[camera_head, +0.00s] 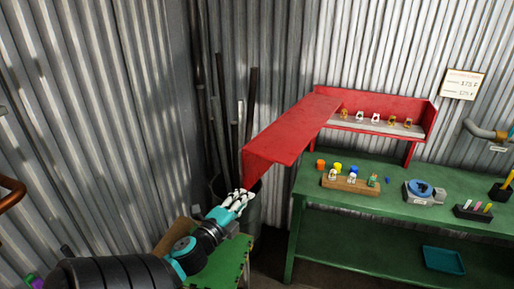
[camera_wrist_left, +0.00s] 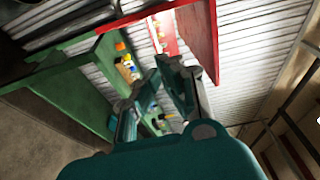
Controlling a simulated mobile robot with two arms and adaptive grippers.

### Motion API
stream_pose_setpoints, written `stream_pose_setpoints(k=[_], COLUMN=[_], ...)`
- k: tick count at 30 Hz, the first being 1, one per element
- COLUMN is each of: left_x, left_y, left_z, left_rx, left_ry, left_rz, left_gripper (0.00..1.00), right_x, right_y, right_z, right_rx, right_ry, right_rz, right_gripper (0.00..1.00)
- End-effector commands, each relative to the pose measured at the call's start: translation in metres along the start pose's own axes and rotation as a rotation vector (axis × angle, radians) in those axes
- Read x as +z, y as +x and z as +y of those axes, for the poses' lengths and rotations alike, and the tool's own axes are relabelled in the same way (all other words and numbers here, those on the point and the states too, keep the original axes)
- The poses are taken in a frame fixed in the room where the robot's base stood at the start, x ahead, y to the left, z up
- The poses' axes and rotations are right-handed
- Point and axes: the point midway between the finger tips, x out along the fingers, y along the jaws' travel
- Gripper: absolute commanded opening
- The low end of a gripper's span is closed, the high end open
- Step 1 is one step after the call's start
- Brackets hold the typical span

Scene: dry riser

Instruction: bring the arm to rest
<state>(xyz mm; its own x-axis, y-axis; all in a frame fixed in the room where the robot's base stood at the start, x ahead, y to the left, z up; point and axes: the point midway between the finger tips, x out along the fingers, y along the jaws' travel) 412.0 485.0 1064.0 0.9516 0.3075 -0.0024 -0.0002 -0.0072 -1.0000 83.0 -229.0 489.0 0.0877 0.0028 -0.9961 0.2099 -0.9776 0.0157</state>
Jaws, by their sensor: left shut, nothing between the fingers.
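My left arm comes in from the bottom left of the head view. Its gripper (camera_head: 243,197) is shut and empty, just below the lower left corner of the open red door (camera_head: 290,130). I cannot tell whether the fingertips touch the door. The door swings out to the left from a red cabinet (camera_head: 425,115) with several small brass and white pieces inside. In the left wrist view the gripper (camera_wrist_left: 158,95) points toward the green bench, with the red door (camera_wrist_left: 200,40) beyond it. My right gripper is in neither view.
A green bench (camera_head: 420,205) holds a wooden block (camera_head: 350,184) with small bottles, coloured caps, a blue and grey device (camera_head: 423,192) and a black holder (camera_head: 473,212). A blue tray (camera_head: 443,260) lies on its lower shelf. Dark poles (camera_head: 251,100) stand in a bin behind my gripper.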

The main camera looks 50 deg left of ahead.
Motion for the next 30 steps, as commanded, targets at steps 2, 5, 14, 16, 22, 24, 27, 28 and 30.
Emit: stream_pose_setpoints(k=[2, 5, 14, 16, 22, 24, 27, 28, 30], left_x=[0.003, 0.005, 0.006, 0.008, 0.018, 0.017, 0.009, 0.005, -0.006], left_y=[-0.010, -0.016, -0.018, -0.017, -0.020, -0.028, -0.046, -0.054, -0.073], left_z=[0.002, 0.000, 0.001, 0.012, 0.117, 0.171, 0.245, 0.268, 0.316], left_rx=[0.001, -0.001, 0.002, 0.021, 0.200, 0.292, 0.423, 0.464, 0.555], left_ry=[-0.001, -0.001, -0.004, -0.022, -0.199, -0.289, -0.409, -0.442, -0.519], left_rz=[-0.001, 0.000, -0.001, -0.008, -0.078, -0.116, -0.170, -0.186, -0.227], left_gripper=[0.00, 0.00, 0.00, 0.00, 0.00, 0.00, 0.00, 0.00, 0.00], right_x=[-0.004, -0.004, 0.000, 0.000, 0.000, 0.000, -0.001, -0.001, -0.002], right_y=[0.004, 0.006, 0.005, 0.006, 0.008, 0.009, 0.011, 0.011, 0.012], right_z=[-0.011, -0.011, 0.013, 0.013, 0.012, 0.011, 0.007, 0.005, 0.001], right_rx=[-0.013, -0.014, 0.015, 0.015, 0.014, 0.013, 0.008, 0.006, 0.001], right_ry=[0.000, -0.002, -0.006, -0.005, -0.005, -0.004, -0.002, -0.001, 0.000], right_rz=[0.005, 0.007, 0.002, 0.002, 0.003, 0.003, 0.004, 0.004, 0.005], right_gripper=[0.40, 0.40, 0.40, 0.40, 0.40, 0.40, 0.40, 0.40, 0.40])
